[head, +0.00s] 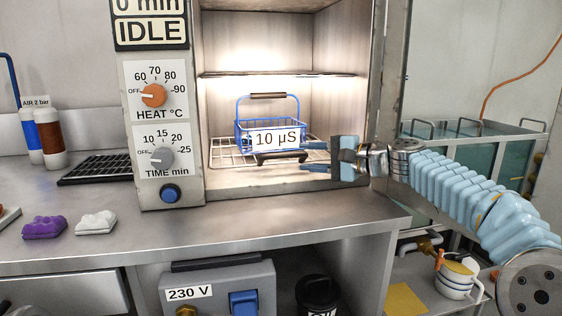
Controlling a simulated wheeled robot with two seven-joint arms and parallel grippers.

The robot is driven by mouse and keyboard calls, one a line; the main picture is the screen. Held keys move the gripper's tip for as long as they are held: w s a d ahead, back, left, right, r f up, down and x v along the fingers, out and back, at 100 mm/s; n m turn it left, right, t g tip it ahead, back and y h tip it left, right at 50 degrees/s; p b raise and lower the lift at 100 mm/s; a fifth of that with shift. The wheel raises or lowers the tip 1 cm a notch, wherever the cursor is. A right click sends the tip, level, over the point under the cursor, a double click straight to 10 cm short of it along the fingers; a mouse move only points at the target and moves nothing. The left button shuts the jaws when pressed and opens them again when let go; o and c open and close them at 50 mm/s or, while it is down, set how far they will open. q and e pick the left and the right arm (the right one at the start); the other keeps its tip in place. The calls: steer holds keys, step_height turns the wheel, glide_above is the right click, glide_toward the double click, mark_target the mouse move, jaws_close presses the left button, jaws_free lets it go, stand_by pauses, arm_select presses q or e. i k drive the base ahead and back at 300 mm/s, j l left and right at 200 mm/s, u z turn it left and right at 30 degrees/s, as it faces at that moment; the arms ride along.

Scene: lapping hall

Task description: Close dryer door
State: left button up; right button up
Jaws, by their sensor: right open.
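The dryer chamber (335,40) stands open in the middle of the head view, lit inside. The dryer door (393,60) seems to be the narrow upright panel at the chamber's right edge, seen nearly edge-on and swung open; my right arm hides its lower part. A blue wire basket (240,136) labelled 10 µS stands on the lower wire rack inside, its dark-gripped handle upright. My right gripper (308,157) is open, fingers pointing left, in front of the opening and beside the basket's right side. I cannot tell whether it touches the basket. My left gripper is out of view.
The control panel (160,125) reads IDLE and has an orange heat knob (153,95), a grey time knob (162,157) and a blue button (171,193). A water tank (500,150) stands right.

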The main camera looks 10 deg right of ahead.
mark_target(546, 197)
steer(key=k, duration=1)
